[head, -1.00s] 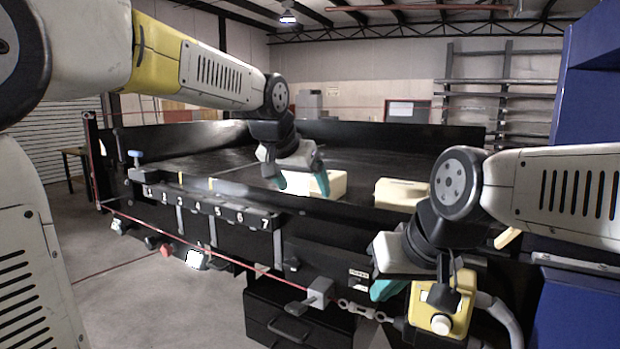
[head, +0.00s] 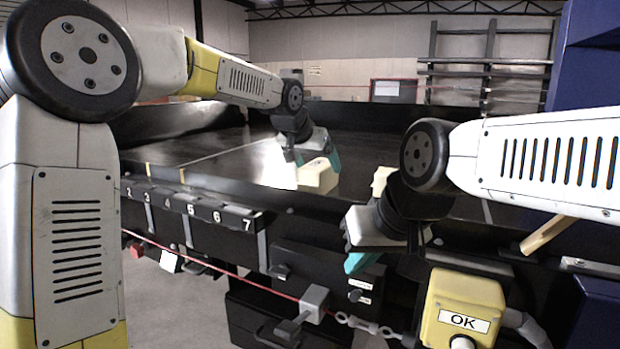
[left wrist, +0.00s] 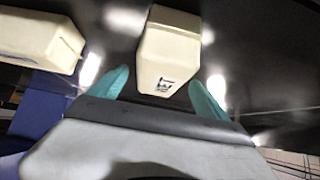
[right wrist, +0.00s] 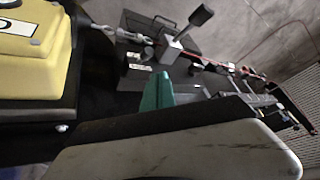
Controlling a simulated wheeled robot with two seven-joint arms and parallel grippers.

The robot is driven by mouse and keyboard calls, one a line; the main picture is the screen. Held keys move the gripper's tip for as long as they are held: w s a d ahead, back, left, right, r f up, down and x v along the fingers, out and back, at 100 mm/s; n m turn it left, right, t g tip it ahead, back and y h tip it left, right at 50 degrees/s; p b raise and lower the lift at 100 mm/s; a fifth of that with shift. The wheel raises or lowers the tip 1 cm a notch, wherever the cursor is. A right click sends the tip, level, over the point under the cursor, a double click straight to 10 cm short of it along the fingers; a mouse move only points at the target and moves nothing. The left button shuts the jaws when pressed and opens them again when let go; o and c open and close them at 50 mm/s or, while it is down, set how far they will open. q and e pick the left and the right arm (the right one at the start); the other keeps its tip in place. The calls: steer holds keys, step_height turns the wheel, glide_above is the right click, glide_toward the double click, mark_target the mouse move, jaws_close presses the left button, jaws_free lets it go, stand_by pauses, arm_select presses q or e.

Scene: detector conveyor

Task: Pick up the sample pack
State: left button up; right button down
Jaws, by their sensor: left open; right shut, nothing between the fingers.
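A cream block-shaped pack (head: 318,178) lies on the black conveyor bed. In the left wrist view this pack (left wrist: 168,52) shows a small dark printed label on its near end. My left gripper (head: 313,161) is open just above it in the head view. In the left wrist view its teal fingers (left wrist: 158,80) stand apart, one to each side of the pack's near end; I cannot tell whether they touch it. My right gripper (head: 360,262) is shut and empty in front of the conveyor's near side. Its teal fingers show together in the right wrist view (right wrist: 157,88).
A second cream block (head: 380,180) lies to the right, partly behind my right arm; it also shows in the left wrist view (left wrist: 38,36). A yellow OK button box (head: 462,302) stands below my right arm. Numbered tags (head: 203,212) line the conveyor's near rail (head: 290,213).

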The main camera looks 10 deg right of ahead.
arm_select(q)
steer(key=shift+x, duration=1.2)
steer(key=c, duration=1.7)
steer(key=shift+r, duration=0.1)
jaws_close()
